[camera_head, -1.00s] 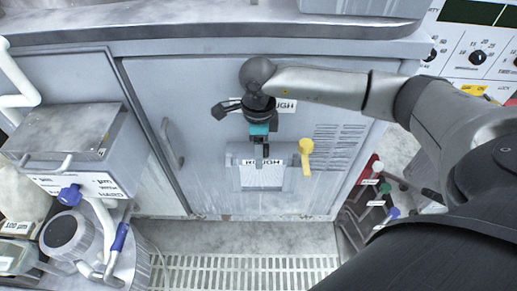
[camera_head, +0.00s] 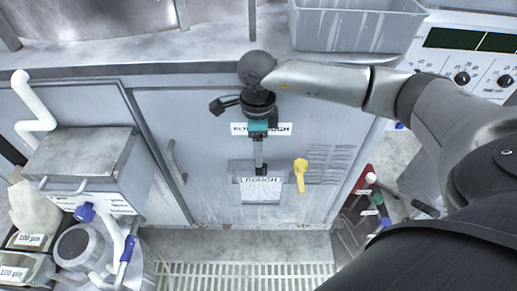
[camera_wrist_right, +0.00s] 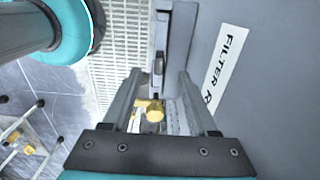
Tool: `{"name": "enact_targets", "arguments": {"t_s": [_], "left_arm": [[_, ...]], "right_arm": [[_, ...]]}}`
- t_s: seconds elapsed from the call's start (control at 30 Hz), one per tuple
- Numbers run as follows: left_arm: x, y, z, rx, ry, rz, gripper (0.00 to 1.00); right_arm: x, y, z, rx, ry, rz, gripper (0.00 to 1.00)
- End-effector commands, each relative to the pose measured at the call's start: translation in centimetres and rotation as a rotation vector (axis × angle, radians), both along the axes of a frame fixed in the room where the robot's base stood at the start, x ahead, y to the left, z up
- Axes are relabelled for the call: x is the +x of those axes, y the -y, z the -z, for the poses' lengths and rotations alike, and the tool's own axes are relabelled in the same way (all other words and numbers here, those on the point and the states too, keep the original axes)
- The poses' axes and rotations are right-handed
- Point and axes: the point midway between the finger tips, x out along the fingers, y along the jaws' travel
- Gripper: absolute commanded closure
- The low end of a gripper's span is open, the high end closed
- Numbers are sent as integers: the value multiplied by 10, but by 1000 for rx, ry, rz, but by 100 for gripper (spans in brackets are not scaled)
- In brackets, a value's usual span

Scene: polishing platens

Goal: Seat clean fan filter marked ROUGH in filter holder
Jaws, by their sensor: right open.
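The filter holder (camera_head: 236,170) is a grey frame low on the cabinet door, under a FILTER ROUGH label (camera_head: 240,129). A pale panel marked ROUGH (camera_head: 263,193) shows in the holder. It looks like the filter, but how deep it sits I cannot tell. My right gripper (camera_head: 261,168) points down at the holder's top, just above the ROUGH marking. In the right wrist view its two fingers (camera_wrist_right: 158,95) are apart, and I see nothing gripped between them. Part of a grey holder edge (camera_wrist_right: 180,40) shows beyond them. My left gripper is not in view.
A yellow handle (camera_head: 300,174) sticks out right of the holder. It also shows past the fingers in the wrist view (camera_wrist_right: 154,114). A door handle (camera_head: 176,162) is at left. A grey bin (camera_head: 350,28) stands on the counter above. The grated floor (camera_head: 250,275) below is clear.

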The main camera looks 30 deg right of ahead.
Motion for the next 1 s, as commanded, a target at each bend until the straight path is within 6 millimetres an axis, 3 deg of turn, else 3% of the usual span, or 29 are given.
{"name": "enact_targets", "arguments": {"t_s": [0.1,0.27,0.87,1.0], "left_arm": [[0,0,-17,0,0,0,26],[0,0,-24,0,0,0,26],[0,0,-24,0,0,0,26],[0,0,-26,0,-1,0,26]], "right_arm": [[0,0,-20,0,0,0,41],[0,0,-31,0,0,-1,41],[0,-1,-31,1,0,-1,41],[-3,-24,-27,83,5,-11,41]]}}
